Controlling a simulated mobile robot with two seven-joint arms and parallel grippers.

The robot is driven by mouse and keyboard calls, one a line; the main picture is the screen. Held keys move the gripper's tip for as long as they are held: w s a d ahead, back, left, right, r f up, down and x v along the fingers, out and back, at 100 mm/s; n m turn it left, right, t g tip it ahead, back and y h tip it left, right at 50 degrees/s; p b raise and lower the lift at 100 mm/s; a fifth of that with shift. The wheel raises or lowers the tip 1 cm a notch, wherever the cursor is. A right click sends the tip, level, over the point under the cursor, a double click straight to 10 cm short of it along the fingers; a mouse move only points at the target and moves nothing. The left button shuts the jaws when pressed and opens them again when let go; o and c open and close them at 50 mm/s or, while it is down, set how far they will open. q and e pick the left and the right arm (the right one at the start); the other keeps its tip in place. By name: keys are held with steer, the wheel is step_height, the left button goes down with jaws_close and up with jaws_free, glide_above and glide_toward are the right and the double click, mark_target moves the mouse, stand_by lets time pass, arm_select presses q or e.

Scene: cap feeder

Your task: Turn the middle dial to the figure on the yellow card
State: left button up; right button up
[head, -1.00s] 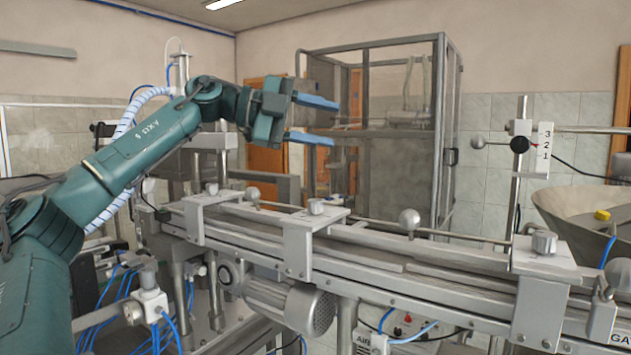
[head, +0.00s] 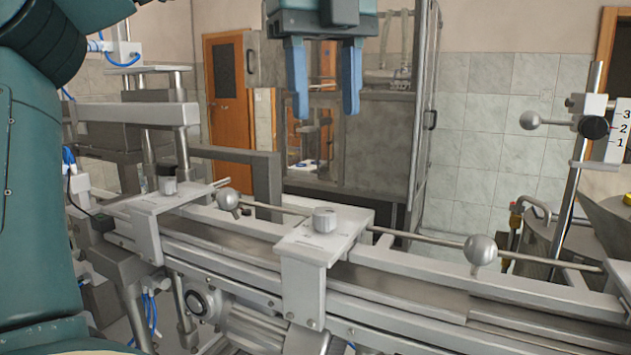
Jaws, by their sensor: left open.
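The middle dial (head: 325,219) is a light grey knob on a flat metal bracket plate over the conveyor rail, near the picture's centre. Marks on the plate around it are too faint to read. My left gripper (head: 326,108) hangs above the dial with its two blue fingers pointing down. It is open and empty, with a clear gap between fingertips and dial. Another dial (head: 168,186) sits on the bracket to the left. I cannot make out a yellow card or its figure. My right gripper is not in view.
A thin rod with ball-ended handles (head: 480,250) runs along the rail just behind the dials. An upright post at the right carries a black knob (head: 594,127) and a scale numbered 1 to 3 (head: 614,130). A glazed cabinet (head: 425,130) stands behind.

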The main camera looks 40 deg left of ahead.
mark_target(324, 210)
arm_select(q)
steer(key=shift+y, duration=0.3)
step_height(324, 210, down, 13)
steer(key=shift+r, duration=0.2)
steer(key=shift+c, duration=0.6)
steer(key=c, duration=0.9)
